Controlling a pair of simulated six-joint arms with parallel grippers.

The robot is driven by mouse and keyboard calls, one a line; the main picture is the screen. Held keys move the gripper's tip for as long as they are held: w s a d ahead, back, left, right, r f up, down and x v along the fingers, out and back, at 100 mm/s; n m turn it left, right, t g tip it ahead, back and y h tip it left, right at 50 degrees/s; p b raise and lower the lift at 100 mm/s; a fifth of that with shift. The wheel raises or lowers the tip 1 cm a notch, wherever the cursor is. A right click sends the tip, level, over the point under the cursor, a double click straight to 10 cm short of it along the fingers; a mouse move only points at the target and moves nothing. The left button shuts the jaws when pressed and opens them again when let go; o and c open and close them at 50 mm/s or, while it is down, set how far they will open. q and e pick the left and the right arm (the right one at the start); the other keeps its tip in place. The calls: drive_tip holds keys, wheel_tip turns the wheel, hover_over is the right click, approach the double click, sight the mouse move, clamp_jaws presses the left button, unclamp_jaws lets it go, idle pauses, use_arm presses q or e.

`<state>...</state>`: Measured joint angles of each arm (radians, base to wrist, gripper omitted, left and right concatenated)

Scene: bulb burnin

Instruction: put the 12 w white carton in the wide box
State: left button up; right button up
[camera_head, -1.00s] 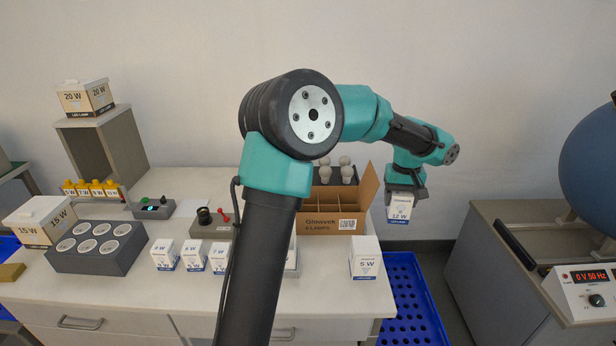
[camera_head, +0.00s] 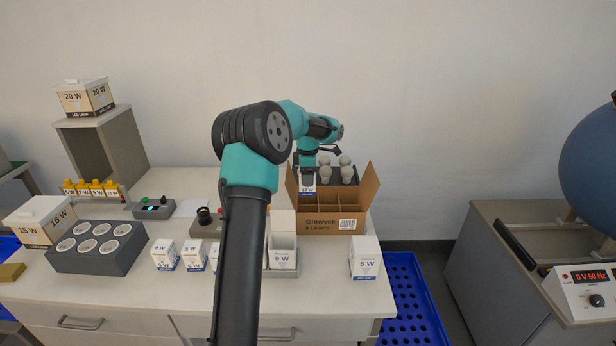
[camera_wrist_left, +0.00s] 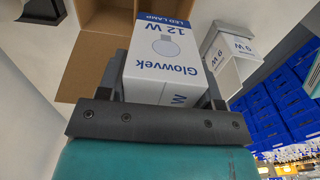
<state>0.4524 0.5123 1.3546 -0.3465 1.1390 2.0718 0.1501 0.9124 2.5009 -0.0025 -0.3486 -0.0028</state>
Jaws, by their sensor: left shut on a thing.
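The white 12 W carton (camera_wrist_left: 160,55) is held between the fingers of my left gripper (camera_wrist_left: 160,100) in the left wrist view. In the head view my left gripper (camera_head: 307,168) is over the left back part of the wide open cardboard box (camera_head: 330,224), which is marked Glowvek 6 lamps. The carton (camera_head: 308,183) shows just below the gripper, at the box's left side; I cannot tell how far it is inside. The box has dividers, and its front compartments look empty. My right gripper is not in view.
White bulbs (camera_head: 345,170) stand behind the box. A 9 W carton (camera_head: 283,250) stands in a grey holder in front of it, and a 5 W carton (camera_head: 365,258) stands to the right. My left arm crosses the table's middle. A blue crate (camera_head: 412,300) is below right.

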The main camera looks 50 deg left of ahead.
use_arm(q)
drive_tip(key=shift+f, duration=0.1)
drive_tip(key=shift+f, duration=2.35)
wheel_tip(320, 180, down, 8)
drive_tip(key=o, duration=0.7)
drive_tip(key=shift+r, duration=0.1)
drive_tip(key=shift+c, duration=0.2)
drive_tip(key=shift+r, duration=0.1)
drive_tip(key=shift+r, duration=4.45)
